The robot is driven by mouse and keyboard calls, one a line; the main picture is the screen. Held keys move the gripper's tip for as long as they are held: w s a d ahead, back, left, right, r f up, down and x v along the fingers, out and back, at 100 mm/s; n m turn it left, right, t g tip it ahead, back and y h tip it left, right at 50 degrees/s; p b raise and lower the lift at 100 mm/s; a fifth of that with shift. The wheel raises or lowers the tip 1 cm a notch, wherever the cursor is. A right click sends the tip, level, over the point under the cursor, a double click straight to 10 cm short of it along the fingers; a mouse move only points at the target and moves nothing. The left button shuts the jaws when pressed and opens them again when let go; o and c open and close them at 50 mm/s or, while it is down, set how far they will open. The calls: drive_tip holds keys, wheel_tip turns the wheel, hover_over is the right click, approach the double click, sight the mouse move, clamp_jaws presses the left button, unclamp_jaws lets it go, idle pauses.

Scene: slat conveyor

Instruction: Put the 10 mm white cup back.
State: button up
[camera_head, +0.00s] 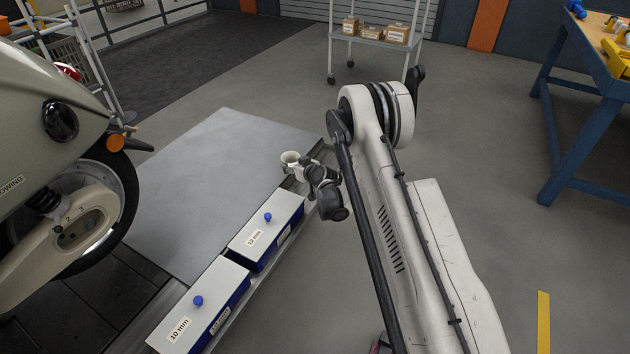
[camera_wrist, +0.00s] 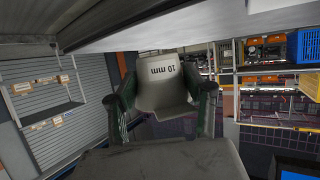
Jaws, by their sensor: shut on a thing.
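The white cup (camera_head: 290,158) is held up at the far end of the steel ledge, beside the grey plate, with its mouth upward in the head view. In the wrist view the cup (camera_wrist: 163,92) fills the middle, and its "10 mm" label reads upside down. My gripper (camera_head: 300,166) is shut on the cup, with one dark finger on each side in the wrist view (camera_wrist: 163,102). A box labelled 10 mm (camera_head: 182,323) stands nearest on the ledge, with a white top and a blue knob. Whether the cup touches anything below is hidden.
A similar 12 mm box (camera_head: 250,238) stands between the 10 mm box and my gripper. The grey plate (camera_head: 215,175) is bare on the left, next to a motorcycle (camera_head: 70,150). A blue-legged workbench (camera_head: 585,80) stands far right. The floor between is mostly clear.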

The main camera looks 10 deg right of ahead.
drive_tip(key=d+f+b, duration=0.1)
drive_tip(key=d+f, duration=0.1)
drive_tip(key=d, duration=0.1)
drive_tip(key=w+d+f+b, duration=0.1)
drive_tip(key=d, duration=0.2)
drive_tip(key=w+d+f, duration=0.1)
drive_tip(key=d+f, duration=0.1)
drive_tip(key=d, duration=0.1)
drive_tip(key=shift+w+d+f+b, duration=0.1)
drive_tip(key=shift+f+b, duration=0.25)
drive_tip(key=shift+b, duration=0.05)
drive_tip(key=shift+f+b, duration=0.85)
drive_tip(key=shift+f, duration=1.15)
drive_tip(key=shift+f, duration=0.2)
drive_tip(key=o, duration=1.3)
drive_tip(key=shift+c, duration=0.2)
drive_tip(key=shift+r, duration=0.1)
